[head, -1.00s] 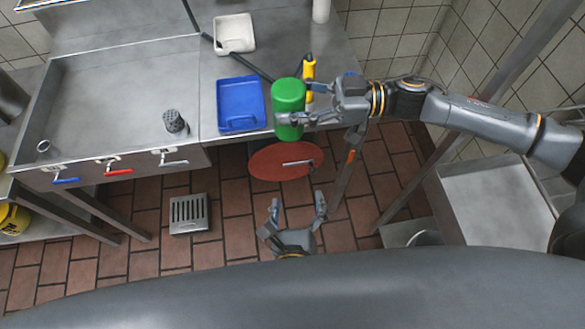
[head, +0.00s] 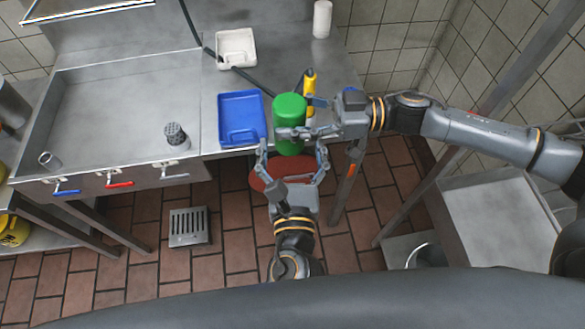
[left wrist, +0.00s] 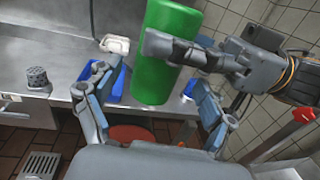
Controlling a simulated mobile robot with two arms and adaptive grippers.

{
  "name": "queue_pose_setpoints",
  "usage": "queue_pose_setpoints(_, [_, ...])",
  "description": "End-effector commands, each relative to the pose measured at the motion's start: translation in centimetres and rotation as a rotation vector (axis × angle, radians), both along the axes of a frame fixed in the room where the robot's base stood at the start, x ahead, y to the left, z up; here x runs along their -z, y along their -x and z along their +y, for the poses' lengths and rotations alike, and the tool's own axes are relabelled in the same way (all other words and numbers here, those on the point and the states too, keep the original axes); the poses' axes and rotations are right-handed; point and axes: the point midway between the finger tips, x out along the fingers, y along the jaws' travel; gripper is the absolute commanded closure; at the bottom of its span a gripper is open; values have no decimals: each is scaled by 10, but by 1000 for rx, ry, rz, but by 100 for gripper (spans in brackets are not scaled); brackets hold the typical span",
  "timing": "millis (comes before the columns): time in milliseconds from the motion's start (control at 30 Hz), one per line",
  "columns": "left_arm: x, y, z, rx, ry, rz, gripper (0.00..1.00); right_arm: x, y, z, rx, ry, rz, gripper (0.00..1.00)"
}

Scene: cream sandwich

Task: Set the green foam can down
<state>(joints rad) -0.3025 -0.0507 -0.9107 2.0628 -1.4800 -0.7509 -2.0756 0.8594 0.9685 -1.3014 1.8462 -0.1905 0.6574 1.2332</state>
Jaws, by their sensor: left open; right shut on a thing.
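The green foam can (head: 289,112) is upright in the head view, at the front edge of the steel counter. My right gripper (head: 300,133) comes in from the right and is shut on the can. My left gripper (head: 292,160) is open and empty just below the can, its fingers spread toward it. In the left wrist view the can (left wrist: 165,60) stands beyond and between the open left fingers (left wrist: 157,105), with the right gripper's finger across it. Whether the can's base touches anything cannot be told.
A blue tray (head: 241,139) lies left of the can, with a white tray (head: 236,62) behind it. A yellow-handled tool (head: 310,85) is right of the can. The sink basin (head: 120,110) is at left. A red round seat (head: 262,183) is below the counter edge.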

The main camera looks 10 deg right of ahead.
Motion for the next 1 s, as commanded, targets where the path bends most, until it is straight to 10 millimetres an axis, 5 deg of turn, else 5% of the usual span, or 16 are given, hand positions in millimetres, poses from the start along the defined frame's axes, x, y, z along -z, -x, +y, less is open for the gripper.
queue_pose_setpoints(300, [0, -37, -4, 0, 0, 0, 18, -1, 0, 0, -1, -2, -1, 95])
queue_pose_setpoints(667, [0, -41, -4, 1, 1, 1, 20, -1, 0, 0, -1, -2, -1, 95])
queue_pose_setpoints(1000, [0, -40, -5, 3, 1, 0, 89, -2, 1, 1, -3, -3, -1, 95])
